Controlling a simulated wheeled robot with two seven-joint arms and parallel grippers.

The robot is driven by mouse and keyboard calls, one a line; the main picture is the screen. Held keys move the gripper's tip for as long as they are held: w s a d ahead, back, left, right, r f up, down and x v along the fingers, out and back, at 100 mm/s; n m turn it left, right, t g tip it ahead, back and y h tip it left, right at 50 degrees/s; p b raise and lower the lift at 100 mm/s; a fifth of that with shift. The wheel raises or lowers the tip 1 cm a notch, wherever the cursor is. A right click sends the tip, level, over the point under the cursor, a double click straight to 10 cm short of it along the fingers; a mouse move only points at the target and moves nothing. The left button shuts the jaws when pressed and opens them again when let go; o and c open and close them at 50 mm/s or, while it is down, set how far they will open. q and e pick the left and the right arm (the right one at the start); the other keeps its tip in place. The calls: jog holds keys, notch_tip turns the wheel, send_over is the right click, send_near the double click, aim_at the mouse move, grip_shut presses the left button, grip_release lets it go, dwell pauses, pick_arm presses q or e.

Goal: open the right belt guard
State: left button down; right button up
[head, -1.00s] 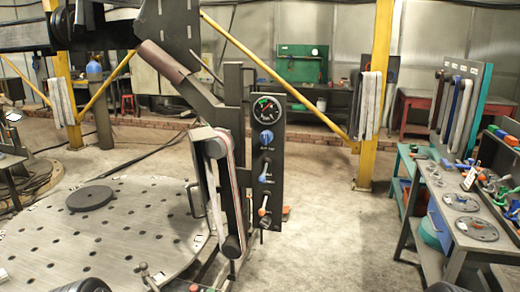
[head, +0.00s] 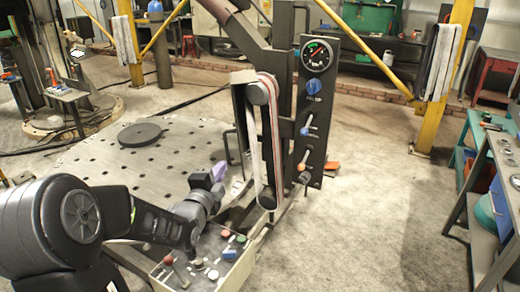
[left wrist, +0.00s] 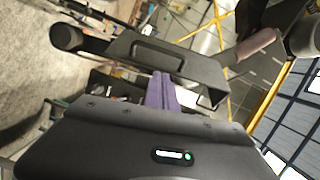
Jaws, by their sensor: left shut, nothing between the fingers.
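The belt guard (head: 239,112) is a dark upright cover along the left side of the grinding belt (head: 276,150). It has a thin bar handle (head: 228,149) on its left face. In the left wrist view the guard (left wrist: 125,48) shows as a dark channel with its handle (left wrist: 158,53) across the middle, and it looks closed over the belt side. My left gripper (head: 218,171) has purple fingers, shut and empty, just left of and below the handle. The fingers also show in the left wrist view (left wrist: 161,92), pointing at the guard. My right gripper is out of view.
A control panel (head: 316,110) with a gauge and knobs stands right of the belt. A box with buttons and levers (head: 210,255) sits below my left wrist. A round perforated table (head: 100,165) lies to the left. A bench (head: 500,190) stands at the right.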

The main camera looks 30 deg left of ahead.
pick_arm(q)
jog(key=shift+s+a+r+m, duration=0.15)
jog(key=shift+s+m, duration=0.1)
jog(key=shift+m, duration=0.35)
jog(key=p+x, duration=0.1)
jog(key=x, duration=0.9)
jog(key=shift+p, duration=0.4)
